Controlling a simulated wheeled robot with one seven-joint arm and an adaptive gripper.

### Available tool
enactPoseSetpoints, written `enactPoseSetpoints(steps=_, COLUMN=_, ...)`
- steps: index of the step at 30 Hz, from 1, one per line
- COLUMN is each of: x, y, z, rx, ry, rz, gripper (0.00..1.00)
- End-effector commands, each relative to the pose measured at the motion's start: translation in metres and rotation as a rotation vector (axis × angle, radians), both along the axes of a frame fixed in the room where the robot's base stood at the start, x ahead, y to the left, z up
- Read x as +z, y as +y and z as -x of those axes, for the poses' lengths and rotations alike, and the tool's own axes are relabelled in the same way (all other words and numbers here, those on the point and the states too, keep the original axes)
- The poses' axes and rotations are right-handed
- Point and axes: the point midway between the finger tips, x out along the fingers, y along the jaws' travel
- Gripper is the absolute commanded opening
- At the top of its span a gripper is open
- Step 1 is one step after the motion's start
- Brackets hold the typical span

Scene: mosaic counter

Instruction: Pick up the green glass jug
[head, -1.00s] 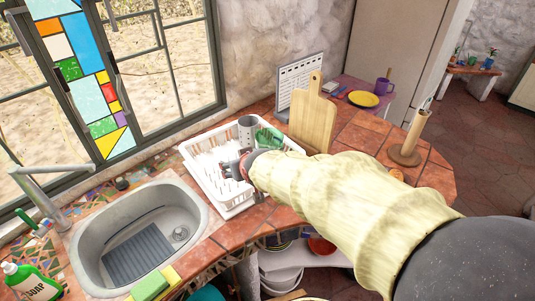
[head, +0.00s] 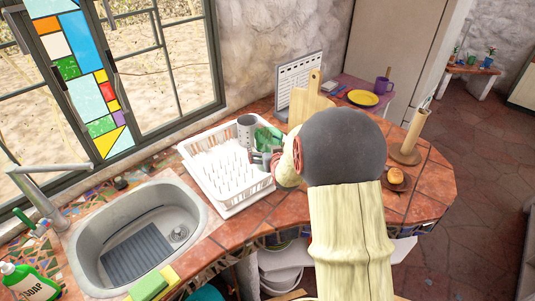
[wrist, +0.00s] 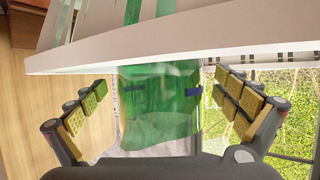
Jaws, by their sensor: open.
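The green glass jug (head: 266,137) stands at the back right corner of the white dish rack (head: 222,196), partly hidden by my gripper in the head view. In the wrist view the translucent jug (wrist: 160,108) lies between the two padded fingers of my gripper (wrist: 166,92). Gaps show between the jug and both fingers. My gripper (head: 263,158) is open at the right side of the rack in the head view. A pale rim crosses the jug in the wrist view and hides part of it.
A grey cylindrical holder (head: 246,130) stands left of the jug. A wooden cutting board (head: 311,100) and a calendar (head: 300,78) stand behind it. The sink (head: 140,232) is to the left. A wooden paper-towel stand (head: 414,130) and a small plate with food (head: 396,177) are to the right.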

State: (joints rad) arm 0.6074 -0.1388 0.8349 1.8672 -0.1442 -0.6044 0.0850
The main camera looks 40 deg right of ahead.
Motion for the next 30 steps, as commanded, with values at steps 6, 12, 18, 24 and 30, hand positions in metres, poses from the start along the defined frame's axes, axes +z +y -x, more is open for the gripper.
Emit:
enactPoseSetpoints(steps=6, x=-0.01, y=-0.012, z=-0.019, rx=0.0, ry=0.002, rz=-0.001, gripper=1.0)
enactPoseSetpoints(steps=12, x=-0.01, y=-0.013, z=-0.021, rx=0.0, ry=0.001, rz=0.0, gripper=1.0)
enactPoseSetpoints(steps=18, x=-0.01, y=-0.013, z=-0.021, rx=0.0, ry=0.001, rz=0.0, gripper=0.93)
enactPoseSetpoints(steps=24, x=-0.01, y=-0.013, z=-0.021, rx=0.0, ry=0.001, rz=0.0, gripper=0.81)
enactPoseSetpoints(steps=30, x=-0.01, y=-0.013, z=-0.021, rx=0.0, ry=0.001, rz=0.0, gripper=0.7)
